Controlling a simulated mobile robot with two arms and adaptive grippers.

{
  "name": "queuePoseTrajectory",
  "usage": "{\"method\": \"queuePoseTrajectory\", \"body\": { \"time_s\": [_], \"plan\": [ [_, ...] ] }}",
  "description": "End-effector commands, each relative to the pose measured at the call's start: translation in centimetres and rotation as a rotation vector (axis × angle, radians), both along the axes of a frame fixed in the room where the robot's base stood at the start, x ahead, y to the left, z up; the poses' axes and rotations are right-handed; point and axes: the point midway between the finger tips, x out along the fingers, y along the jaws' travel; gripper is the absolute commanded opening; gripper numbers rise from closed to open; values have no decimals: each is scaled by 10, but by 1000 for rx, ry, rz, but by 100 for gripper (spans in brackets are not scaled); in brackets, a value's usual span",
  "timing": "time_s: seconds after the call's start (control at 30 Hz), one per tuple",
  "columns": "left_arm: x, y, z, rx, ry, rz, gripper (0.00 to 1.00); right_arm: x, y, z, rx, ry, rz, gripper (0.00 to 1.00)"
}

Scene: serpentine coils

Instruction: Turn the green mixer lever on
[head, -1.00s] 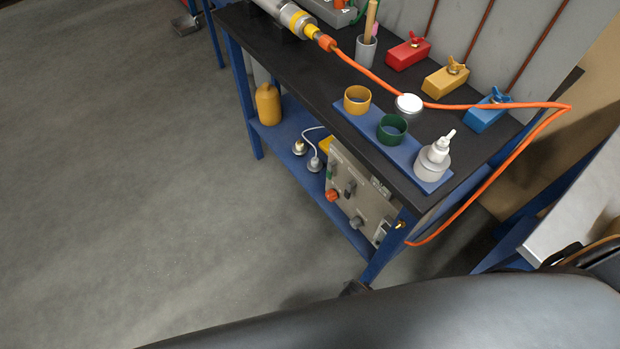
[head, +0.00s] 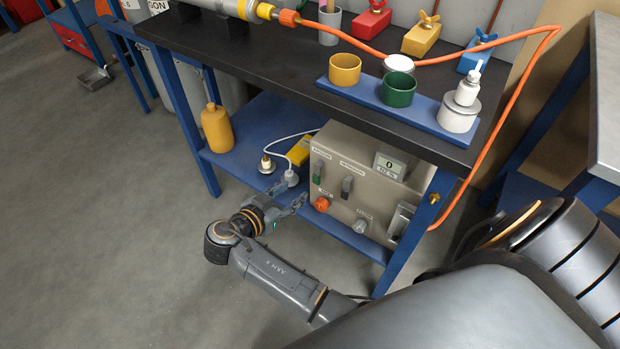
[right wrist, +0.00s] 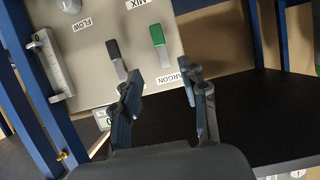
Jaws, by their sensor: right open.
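The green mixer lever (head: 317,174) is on the front of a beige control box on the blue lower shelf. In the right wrist view the green lever (right wrist: 158,40) stands straight ahead, in line with the gap between my fingers. My right gripper (head: 297,192) is open and empty in front of the box's left side; its fingers (right wrist: 162,85) appear apart from the lever. A dark lever (head: 347,187) sits beside the green one, and shows in the right wrist view (right wrist: 117,58). My left gripper is not in view.
A red knob (head: 321,204) is below the levers, with a grey flow knob (head: 360,226) to its right. A small display (head: 390,166) is at upper right. A yellow bottle (head: 216,129) and cabled plugs stand left on the shelf. A blue table leg (head: 408,246) borders the right.

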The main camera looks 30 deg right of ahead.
Motion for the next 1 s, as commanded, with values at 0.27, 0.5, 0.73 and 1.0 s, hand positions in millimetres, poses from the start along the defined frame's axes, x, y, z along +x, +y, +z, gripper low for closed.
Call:
{"method": "queuePoseTrajectory", "body": {
  "time_s": [0.27,0.5,0.73,1.0],
  "plan": [
    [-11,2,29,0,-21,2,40,21,-53,-26,-4,3,0,43],
    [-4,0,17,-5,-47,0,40,35,-85,-41,-3,4,3,43],
    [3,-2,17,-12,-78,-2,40,39,-96,-45,-1,5,2,43],
    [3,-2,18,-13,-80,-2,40,40,-96,-44,0,5,3,37]
  ]
}}
